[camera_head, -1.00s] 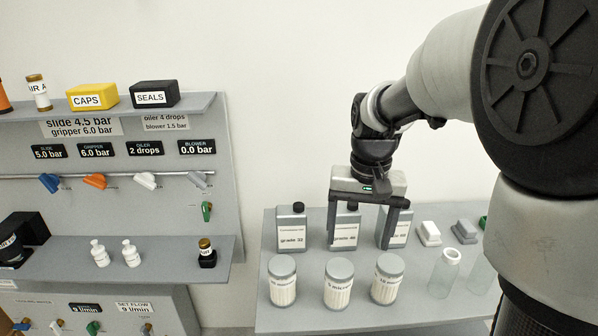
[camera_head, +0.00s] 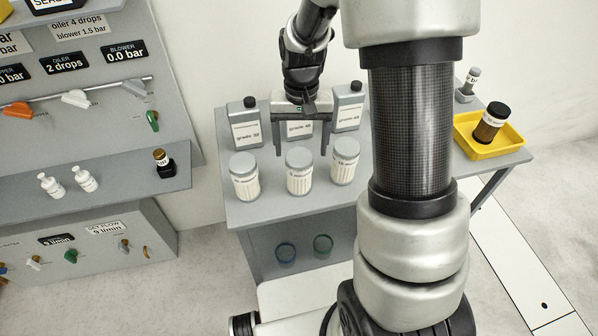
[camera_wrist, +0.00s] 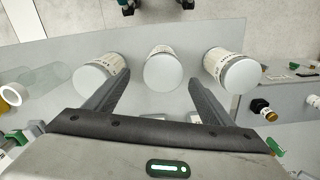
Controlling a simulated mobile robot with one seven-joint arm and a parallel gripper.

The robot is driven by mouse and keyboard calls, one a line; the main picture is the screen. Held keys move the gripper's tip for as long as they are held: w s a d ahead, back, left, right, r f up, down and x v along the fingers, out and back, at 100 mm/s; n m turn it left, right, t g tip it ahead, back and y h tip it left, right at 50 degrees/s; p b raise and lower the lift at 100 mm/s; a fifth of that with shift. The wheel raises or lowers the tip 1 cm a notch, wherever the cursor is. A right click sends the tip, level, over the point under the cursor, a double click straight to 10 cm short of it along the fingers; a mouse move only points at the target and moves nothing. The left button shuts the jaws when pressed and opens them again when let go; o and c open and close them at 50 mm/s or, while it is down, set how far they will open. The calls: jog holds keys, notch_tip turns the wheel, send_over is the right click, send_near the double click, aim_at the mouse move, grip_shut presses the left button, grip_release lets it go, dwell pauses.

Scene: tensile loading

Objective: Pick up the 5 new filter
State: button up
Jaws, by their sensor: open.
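Three clear filter canisters with grey lids and white pleated insides stand in a row on the grey table. The middle one, the 5 micron filter (camera_head: 299,178), also shows in the wrist view (camera_wrist: 162,70). The left filter (camera_head: 245,182) and right filter (camera_head: 345,165) stand on either side; their label figures are too small to read surely. My gripper (camera_head: 301,150) is open and empty, pointing down, behind and above the row. In the wrist view its two fingers (camera_wrist: 158,82) frame the middle filter's lid from either side, with nothing held.
Grey bottles (camera_head: 245,125) stand close behind the filters, near my fingers. A yellow tray (camera_head: 510,145) with a dark jar is at the table's right. A panel with a shelf (camera_head: 125,185) stands left. Clear cylinders (camera_wrist: 40,78) lie left in the wrist view.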

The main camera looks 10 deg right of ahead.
aim_at(299, 156)
jog(key=shift+s+a+f, duration=0.1)
jog(key=shift+a+f, duration=0.05)
jog(key=shift+f, duration=1.2)
jog(key=shift+a+f, duration=0.1)
jog(key=shift+f, duration=1.25)
jog(key=c, duration=1.3)
jog(key=shift+r, duration=0.1)
